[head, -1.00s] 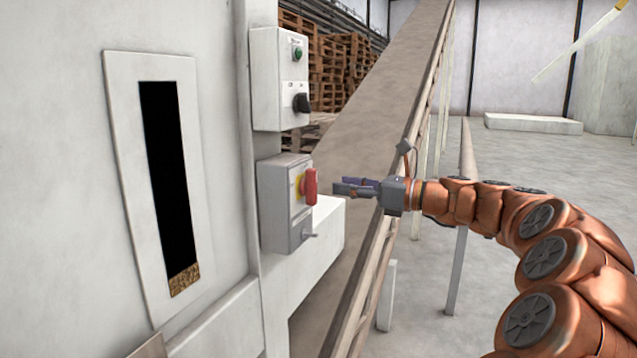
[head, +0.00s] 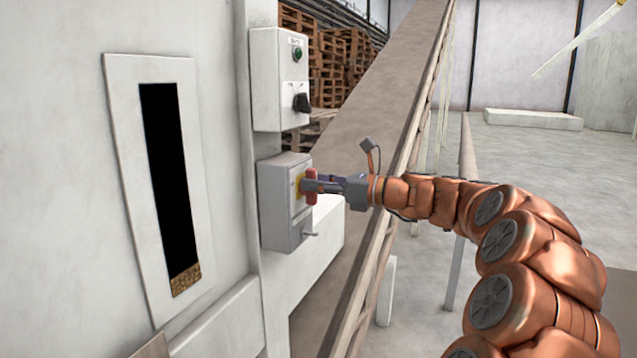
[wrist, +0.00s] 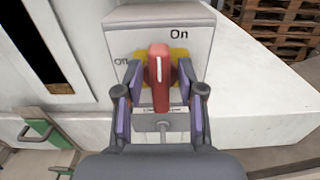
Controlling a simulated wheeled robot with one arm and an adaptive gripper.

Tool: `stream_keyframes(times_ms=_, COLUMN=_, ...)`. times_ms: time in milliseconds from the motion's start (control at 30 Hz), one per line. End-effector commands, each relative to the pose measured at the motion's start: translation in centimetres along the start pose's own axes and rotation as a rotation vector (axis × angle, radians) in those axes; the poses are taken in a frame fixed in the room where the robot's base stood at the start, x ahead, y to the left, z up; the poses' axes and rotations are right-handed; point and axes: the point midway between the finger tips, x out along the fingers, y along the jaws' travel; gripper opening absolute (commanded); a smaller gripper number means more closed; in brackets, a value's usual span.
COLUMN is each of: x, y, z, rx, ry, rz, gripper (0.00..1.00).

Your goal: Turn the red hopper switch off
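The red switch handle (wrist: 159,75) sits on a yellow plate (wrist: 179,55) on the front of a grey box (head: 285,227). In the wrist view the handle stands upright, with "On" printed above it and "Off" to its left. My gripper (wrist: 157,84) has one finger on each side of the handle, with small gaps showing, so the fingers look open around it. In the head view my gripper (head: 312,186) is at the box front and partly hides the red handle (head: 311,197).
A second box (head: 277,80) above has a green button and a black knob. A small metal toggle (head: 311,235) sticks out below the red handle. A sloping conveyor (head: 385,120) runs behind my gripper. A slotted window with pellets (head: 186,280) is at left.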

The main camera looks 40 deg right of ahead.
Motion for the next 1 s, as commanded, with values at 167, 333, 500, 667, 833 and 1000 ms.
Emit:
stream_keyframes(times_ms=167, x=0.0, y=-0.04, z=0.0, rx=0.0, ry=0.0, rz=-0.001, gripper=0.15)
stream_keyframes(times_ms=333, x=0.03, y=-0.03, z=0.0, rx=0.0, ry=0.0, rz=-0.001, gripper=0.0)
stream_keyframes(times_ms=500, x=-0.07, y=-0.22, z=-0.03, rx=0.0, ry=0.0, rz=-0.002, gripper=0.0)
stream_keyframes(times_ms=667, x=0.01, y=-0.06, z=-0.04, rx=-0.017, ry=-0.001, rz=-0.001, gripper=0.0)
stream_keyframes(times_ms=833, x=0.08, y=0.12, z=-0.09, rx=-0.077, ry=-0.002, rz=0.001, gripper=0.0)
stream_keyframes(times_ms=1000, x=0.15, y=0.32, z=-0.14, rx=-0.194, ry=-0.004, rz=0.002, gripper=0.0)
